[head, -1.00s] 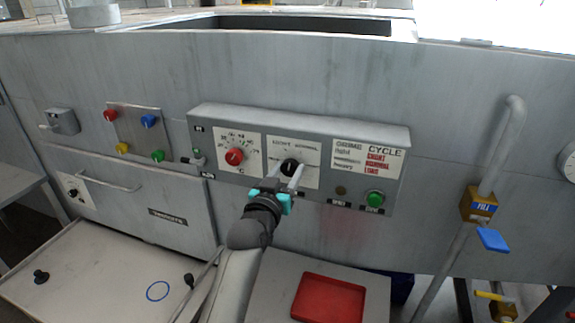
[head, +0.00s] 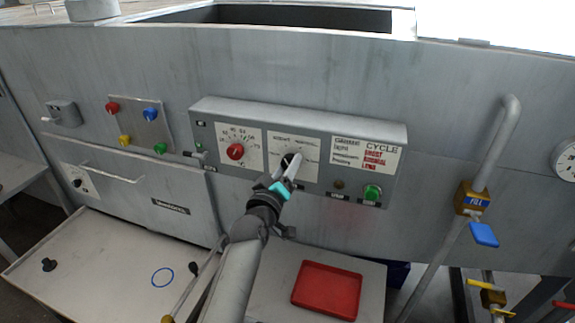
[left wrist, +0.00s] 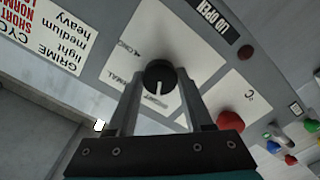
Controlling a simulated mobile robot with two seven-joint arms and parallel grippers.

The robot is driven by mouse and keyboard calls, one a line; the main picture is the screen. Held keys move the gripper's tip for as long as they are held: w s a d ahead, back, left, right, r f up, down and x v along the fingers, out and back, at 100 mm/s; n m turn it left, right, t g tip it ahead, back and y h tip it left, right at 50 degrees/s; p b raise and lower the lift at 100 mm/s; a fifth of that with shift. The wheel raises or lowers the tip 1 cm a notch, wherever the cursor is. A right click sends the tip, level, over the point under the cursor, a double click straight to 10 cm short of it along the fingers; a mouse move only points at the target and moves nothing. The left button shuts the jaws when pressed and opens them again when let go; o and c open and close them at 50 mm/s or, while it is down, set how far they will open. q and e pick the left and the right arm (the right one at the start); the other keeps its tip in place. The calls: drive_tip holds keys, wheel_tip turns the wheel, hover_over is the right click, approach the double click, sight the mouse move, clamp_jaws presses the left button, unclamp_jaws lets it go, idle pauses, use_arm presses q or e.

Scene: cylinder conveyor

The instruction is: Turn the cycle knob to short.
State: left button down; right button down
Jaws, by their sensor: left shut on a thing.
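The black cycle knob (head: 286,159) sits on a white dial plate (head: 308,148) in the middle of the grey control box. My left gripper (head: 291,167) is shut on the knob, one finger on each side. The left wrist view also shows the knob (left wrist: 158,70) between the fingers. Its white pointer mark points down in that view, toward lettering that seems to read SHORT; the fingers partly hide the plate. LONG and NORMAL show to the left of the knob there. My right gripper is not in view.
A red knob (head: 235,152) on another dial is close to the left. A green button (head: 372,192) and a CYCLE label plate (head: 366,153) are on the right. A red tray (head: 327,290) lies below. A pipe with a blue-handled valve (head: 484,235) stands right.

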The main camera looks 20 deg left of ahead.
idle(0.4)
use_arm(q)
drive_tip(key=shift+c, duration=1.5)
unclamp_jaws()
drive_tip(key=shift+s, duration=0.1)
drive_tip(key=s+b, duration=0.1)
drive_tip(key=s, duration=1.4)
drive_tip(key=shift+a, duration=0.25)
